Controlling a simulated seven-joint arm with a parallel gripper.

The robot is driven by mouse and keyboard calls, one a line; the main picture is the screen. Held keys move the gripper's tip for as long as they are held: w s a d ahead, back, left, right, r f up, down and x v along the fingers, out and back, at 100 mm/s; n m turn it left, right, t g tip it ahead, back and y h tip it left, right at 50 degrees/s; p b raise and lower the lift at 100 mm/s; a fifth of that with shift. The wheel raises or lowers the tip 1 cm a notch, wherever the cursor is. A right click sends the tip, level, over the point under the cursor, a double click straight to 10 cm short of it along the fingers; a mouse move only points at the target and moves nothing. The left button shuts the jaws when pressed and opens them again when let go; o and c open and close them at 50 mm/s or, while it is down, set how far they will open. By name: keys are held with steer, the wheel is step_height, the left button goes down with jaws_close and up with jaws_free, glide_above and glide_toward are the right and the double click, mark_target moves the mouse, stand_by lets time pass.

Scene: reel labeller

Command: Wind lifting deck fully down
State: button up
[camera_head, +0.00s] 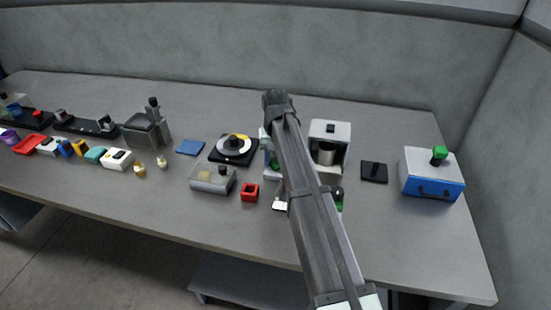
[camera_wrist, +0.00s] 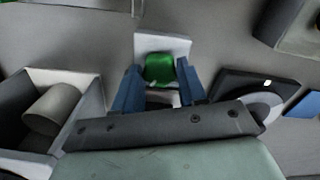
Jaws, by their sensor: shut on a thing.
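My gripper (camera_wrist: 158,98) shows in the wrist view with its two blue fingers on either side of a green knob (camera_wrist: 160,68), shut on it. A white part (camera_wrist: 176,43) stands right behind the knob; I take it for part of the lifting deck's stand. In the head view my arm covers most of this spot, and only a pale edge (camera_head: 264,137) shows left of the arm. The deck's surface and height cannot be made out.
A white machine with a metal cylinder (camera_head: 326,153) stands close on the arm's right. A black turntable with a white disc (camera_head: 234,147) is on the left, near a clear box (camera_head: 212,180) and a red block (camera_head: 250,193). A blue box (camera_head: 432,178) stands far right.

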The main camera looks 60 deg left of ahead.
mark_target(276, 162)
steer(key=shift+n, duration=2.5)
steer(key=o, duration=1)
steer(key=shift+o, duration=0.2)
step_height(276, 162, up, 14)
